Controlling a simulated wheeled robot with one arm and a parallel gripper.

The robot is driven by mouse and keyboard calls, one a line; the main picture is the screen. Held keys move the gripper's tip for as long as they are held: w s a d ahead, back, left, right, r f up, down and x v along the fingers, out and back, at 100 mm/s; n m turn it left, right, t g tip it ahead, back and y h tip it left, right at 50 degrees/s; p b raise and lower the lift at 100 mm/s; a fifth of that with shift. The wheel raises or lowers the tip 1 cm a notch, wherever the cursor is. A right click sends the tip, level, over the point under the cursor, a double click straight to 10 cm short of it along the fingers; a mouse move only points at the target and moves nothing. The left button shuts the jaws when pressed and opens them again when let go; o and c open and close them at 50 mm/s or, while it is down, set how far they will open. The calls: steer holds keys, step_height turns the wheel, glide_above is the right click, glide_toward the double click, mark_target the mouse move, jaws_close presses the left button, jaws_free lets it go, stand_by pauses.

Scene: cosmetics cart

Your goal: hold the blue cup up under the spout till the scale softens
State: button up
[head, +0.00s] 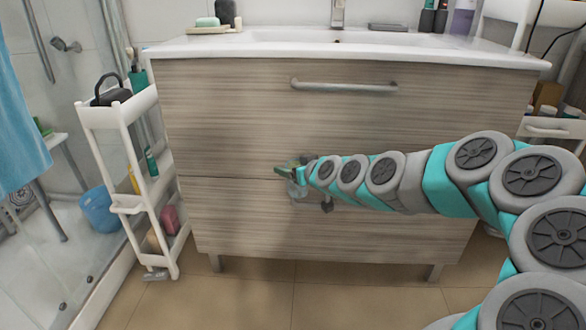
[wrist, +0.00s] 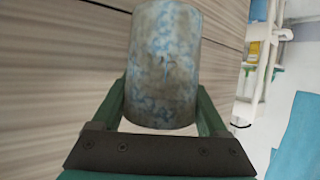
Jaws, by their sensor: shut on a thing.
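The blue cup (wrist: 165,65) fills the upper middle of the wrist view. Its blue wall is mottled with a grey-white crust over most of its surface. My gripper (wrist: 161,95) is shut on it, with one green finger on each side. In the head view, my gripper (head: 290,172) is in front of the vanity drawers, well below the sink top, and the cup is small and mostly hidden there. The faucet (head: 338,13) stands at the back of the sink, cut off by the top edge, so its outlet is out of view.
The wooden vanity (head: 230,120) with a bar handle (head: 345,86) is close behind my gripper. The white sink top (head: 400,48) overhangs it. A white cart (head: 125,115) stands to the left, beside the shower. Bottles (head: 434,18) stand at the sink's back right.

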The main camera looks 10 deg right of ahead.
mark_target(292, 165)
step_height(292, 165, up, 5)
steer(key=p, duration=0.4)
steer(key=shift+r, duration=0.15)
steer(key=shift+f, duration=0.2)
